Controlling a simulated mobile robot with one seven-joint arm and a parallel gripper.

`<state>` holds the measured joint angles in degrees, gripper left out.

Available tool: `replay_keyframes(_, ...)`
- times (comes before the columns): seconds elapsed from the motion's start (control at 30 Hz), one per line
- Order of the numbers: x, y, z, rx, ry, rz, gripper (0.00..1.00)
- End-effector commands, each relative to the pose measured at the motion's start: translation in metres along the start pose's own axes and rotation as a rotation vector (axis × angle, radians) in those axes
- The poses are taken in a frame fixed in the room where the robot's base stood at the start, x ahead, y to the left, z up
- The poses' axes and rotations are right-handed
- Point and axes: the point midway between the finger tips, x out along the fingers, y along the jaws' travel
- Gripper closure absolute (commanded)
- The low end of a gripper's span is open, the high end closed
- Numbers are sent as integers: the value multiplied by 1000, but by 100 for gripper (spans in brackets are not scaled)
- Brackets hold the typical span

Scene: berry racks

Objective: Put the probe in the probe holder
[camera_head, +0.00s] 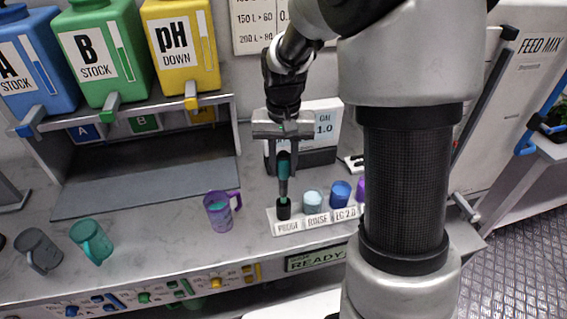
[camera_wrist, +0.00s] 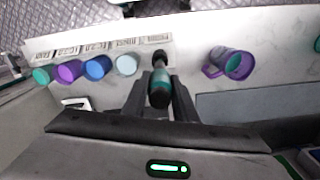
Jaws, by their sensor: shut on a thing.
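The probe (camera_head: 283,168), with a teal and black handle and a thin grey lower part, is upright in my gripper (camera_head: 284,155). My gripper is shut on its handle; in the wrist view the probe (camera_wrist: 160,88) lies between the two fingers of the gripper (camera_wrist: 159,80). The probe holder (camera_head: 283,211) is a small black cup at the left end of a white strip, by the label PROBE. The probe's lower end is in line with the holder's mouth. I cannot tell whether the tip is inside it or just above.
On the strip (camera_head: 318,222), a pale blue cup (camera_head: 312,200), a blue cup (camera_head: 340,193) and a purple cup stand right of the holder. A purple mug (camera_head: 219,211) stands to the left. A grey mug (camera_head: 38,250) and a teal mug (camera_head: 91,240) are farther left.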

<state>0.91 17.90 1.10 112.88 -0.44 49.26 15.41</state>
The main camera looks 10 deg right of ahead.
Motion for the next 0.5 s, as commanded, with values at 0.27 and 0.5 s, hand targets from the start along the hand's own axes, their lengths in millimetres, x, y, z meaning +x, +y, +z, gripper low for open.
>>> replay_keyframes(0.27, 29, 0, 0, 0, 1, 0, 97)
replay_keyframes(0.5, 49, 0, 0, 0, 0, 0, 97)
